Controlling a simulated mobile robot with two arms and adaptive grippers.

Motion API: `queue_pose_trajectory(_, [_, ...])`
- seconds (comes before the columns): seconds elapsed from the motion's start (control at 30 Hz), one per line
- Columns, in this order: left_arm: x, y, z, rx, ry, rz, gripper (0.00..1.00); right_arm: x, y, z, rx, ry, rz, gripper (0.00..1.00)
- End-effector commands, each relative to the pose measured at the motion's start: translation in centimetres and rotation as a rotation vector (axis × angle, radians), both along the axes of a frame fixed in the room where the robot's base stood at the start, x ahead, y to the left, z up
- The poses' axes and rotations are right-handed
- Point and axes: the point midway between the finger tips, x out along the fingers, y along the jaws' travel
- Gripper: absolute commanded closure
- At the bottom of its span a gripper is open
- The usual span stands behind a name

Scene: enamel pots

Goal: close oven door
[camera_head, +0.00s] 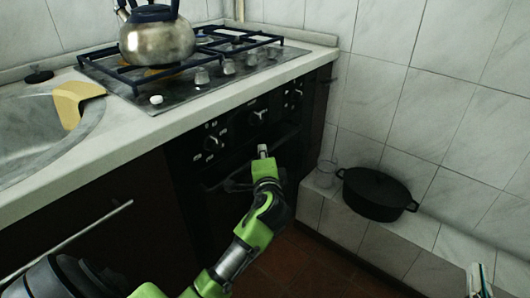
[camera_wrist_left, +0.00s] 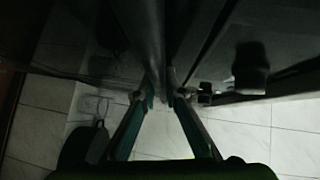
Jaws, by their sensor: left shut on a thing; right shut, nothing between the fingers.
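The dark oven (camera_head: 190,190) is built in under the counter, with a row of knobs (camera_head: 255,117) above its door. The door stands about upright in the oven front; I cannot tell whether a small gap is left. My left gripper (camera_wrist_left: 163,97) is shut on the door handle (camera_wrist_left: 152,45), a bar that runs between its fingers in the left wrist view. In the head view my left gripper (camera_head: 263,154) is at the oven front below the knobs, and the dark handle is partly hidden by it. My right gripper (camera_head: 480,280) shows only its tips at the lower right, shut and away from the oven.
A kettle (camera_head: 156,40) stands on the gas hob (camera_head: 215,75) above. A black pot (camera_head: 376,194) and a glass (camera_head: 325,174) stand on the tiled ledge right of the oven. The sink (camera_head: 30,125) is at left. Brown floor (camera_head: 300,270) shows below.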

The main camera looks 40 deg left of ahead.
Motion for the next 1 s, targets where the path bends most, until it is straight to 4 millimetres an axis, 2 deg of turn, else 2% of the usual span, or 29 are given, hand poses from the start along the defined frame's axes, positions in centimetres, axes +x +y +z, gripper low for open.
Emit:
queue_pose_trajectory(0.13, [-0.1, 0.6, 0.1, 0.0, -0.001, 0.007, 1.0, 0.0, -0.1, -0.7, -0.009, 0.034, -0.002, 1.0])
queue_pose_trajectory(0.4, [-0.1, 0.8, 0.3, 0.003, -0.003, 0.012, 1.0, 0.0, -0.1, -0.8, -0.009, 0.034, -0.002, 1.0])
queue_pose_trajectory(0.43, [-0.1, 0.8, 0.3, 0.003, -0.003, 0.012, 0.82, 0.0, -0.1, -0.8, -0.009, 0.034, -0.002, 1.0])
queue_pose_trajectory(0.47, [-0.1, 0.8, 0.3, 0.003, -0.004, 0.012, 0.75, 0.0, -0.1, -0.8, -0.009, 0.034, -0.002, 1.0])
queue_pose_trajectory(0.5, [-0.1, 0.8, 0.3, 0.003, -0.004, 0.012, 0.72, 0.0, -0.1, -0.7, -0.009, 0.033, -0.002, 1.0])
queue_pose_trajectory(0.83, [-0.2, 0.6, 0.2, 0.001, -0.002, 0.011, 0.72, 0.1, -0.1, -0.8, -0.009, 0.034, -0.002, 1.0])
queue_pose_trajectory(1.0, [-1.6, -0.8, 0.4, 0.001, -0.002, 0.006, 0.72, 0.1, -0.1, -0.8, -0.009, 0.034, -0.002, 1.0])
